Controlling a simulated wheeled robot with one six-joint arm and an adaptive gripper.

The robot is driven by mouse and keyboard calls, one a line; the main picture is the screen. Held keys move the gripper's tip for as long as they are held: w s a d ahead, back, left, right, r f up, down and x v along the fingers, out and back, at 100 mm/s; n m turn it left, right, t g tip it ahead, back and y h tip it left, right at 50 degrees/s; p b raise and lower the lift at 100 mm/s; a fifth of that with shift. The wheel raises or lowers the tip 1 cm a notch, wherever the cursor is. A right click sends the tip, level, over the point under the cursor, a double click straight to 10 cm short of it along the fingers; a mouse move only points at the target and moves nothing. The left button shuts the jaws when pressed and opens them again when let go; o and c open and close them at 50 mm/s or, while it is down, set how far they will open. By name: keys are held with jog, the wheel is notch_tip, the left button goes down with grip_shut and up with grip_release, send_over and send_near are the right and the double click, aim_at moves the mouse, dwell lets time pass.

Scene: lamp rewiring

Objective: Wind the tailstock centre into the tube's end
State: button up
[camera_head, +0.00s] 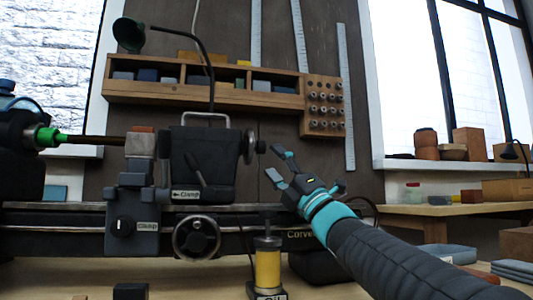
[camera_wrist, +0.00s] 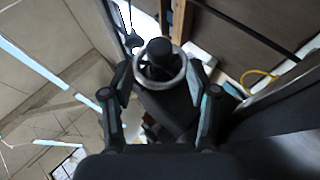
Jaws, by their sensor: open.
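The brown tube (camera_head: 95,139) runs level from the green collar (camera_head: 48,137) at left to a block-topped rest (camera_head: 140,146). Its right end is hidden there, and I cannot make out the centre's tip. The dark tailstock (camera_head: 215,165) stands just right of the rest. Its small handwheel (camera_head: 249,147) is on its right side. My gripper (camera_head: 278,164) is open and empty, a little right of the handwheel. In the wrist view, the handwheel's pale ring (camera_wrist: 185,68) with a black knob (camera_wrist: 158,47) shows between my spread fingers (camera_wrist: 160,78), apparently without contact.
A larger front handwheel (camera_head: 196,238) and clamp levers sit below the tailstock. A yellow oil container (camera_head: 267,267) stands in front of the lathe bed. A wooden shelf (camera_head: 205,94) and a bent-neck lamp (camera_head: 129,35) are above.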

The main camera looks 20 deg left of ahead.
aim_at(262, 146)
jog(key=p+x, duration=0.2)
jog(key=x, duration=0.4)
jog(key=shift+w+a+r, duration=0.2)
jog(key=shift+r, duration=0.1)
grip_shut()
